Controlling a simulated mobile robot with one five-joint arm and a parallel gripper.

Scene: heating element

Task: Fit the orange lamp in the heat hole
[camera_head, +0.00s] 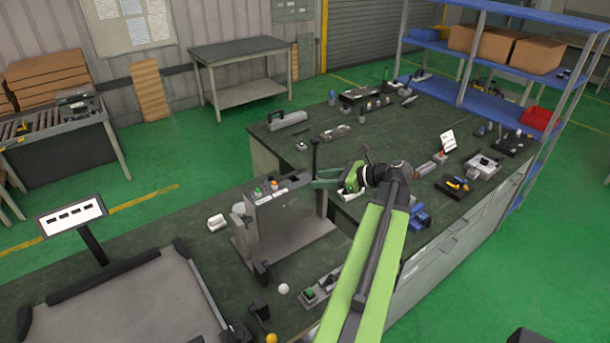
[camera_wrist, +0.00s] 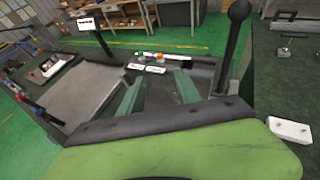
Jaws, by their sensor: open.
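A small orange lamp (camera_head: 274,186) stands on top of the grey machine stand (camera_head: 288,226), beside a green lamp (camera_head: 258,193). In the wrist view the orange lamp (camera_wrist: 161,58) shows small, beyond my fingers, near white labels. I cannot make out which opening is the heat hole, or whether the lamp sits in one. My gripper (camera_head: 318,178) is at the right end of the stand, close to the black-knobbed lever (camera_head: 315,158). In the wrist view my gripper (camera_wrist: 159,84) has its two green fingers apart with nothing between them.
The lever's black knob (camera_wrist: 239,10) rises right of my fingers in the wrist view. A grey tray (camera_head: 135,300) lies front left. A white block (camera_head: 217,222) and a white ball (camera_head: 283,288) are on the bench. A blue shelf (camera_head: 495,80) stands behind right.

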